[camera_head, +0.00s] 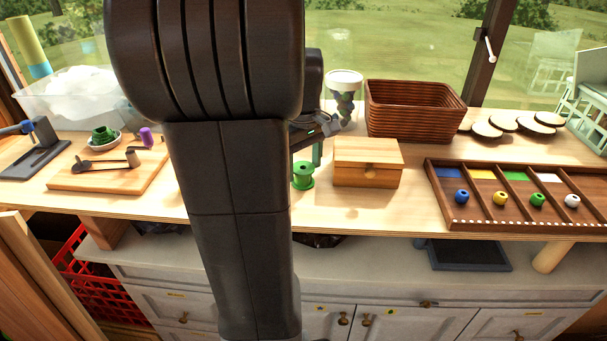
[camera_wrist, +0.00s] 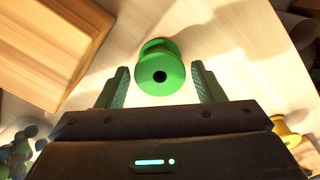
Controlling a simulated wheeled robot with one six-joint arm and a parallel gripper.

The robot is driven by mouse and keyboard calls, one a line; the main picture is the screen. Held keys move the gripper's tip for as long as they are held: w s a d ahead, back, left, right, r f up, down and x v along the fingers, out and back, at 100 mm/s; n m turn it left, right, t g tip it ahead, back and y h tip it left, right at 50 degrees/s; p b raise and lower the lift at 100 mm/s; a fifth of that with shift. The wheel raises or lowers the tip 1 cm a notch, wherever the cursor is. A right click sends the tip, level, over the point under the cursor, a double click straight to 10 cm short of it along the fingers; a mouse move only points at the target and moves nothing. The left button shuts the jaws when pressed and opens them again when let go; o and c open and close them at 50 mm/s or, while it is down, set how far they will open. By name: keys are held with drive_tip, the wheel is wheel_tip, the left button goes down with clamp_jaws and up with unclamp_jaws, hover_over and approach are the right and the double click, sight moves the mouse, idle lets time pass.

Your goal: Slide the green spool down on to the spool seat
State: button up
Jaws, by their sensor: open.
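The green spool (camera_head: 303,176) stands upright on the table, just left of a small wooden box. In the wrist view the spool (camera_wrist: 160,72) shows its round top flange with a dark central hole. My gripper (camera_wrist: 160,84) is open, one finger on each side of the spool, with gaps visible on both sides. In the head view one greenish finger (camera_head: 317,153) shows beside and above the spool; my arm hides much of the rest. A wooden board (camera_head: 75,180) at left carries a dark lever and a short post; I cannot tell whether this is the spool seat.
The wooden box (camera_head: 367,168) stands close to the spool's right. A compartment tray (camera_head: 440,205) with coloured beads lies right. A white dish (camera_head: 104,145) holds another green object at left. The table's front edge is near.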

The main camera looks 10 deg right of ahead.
drive_tip(key=c, duration=0.9)
wheel_tip(320, 180, up, 6)
drive_tip(key=p, duration=0.5)
drive_tip(key=shift+c, duration=0.2)
drive_tip(key=shift+f, duration=0.1)
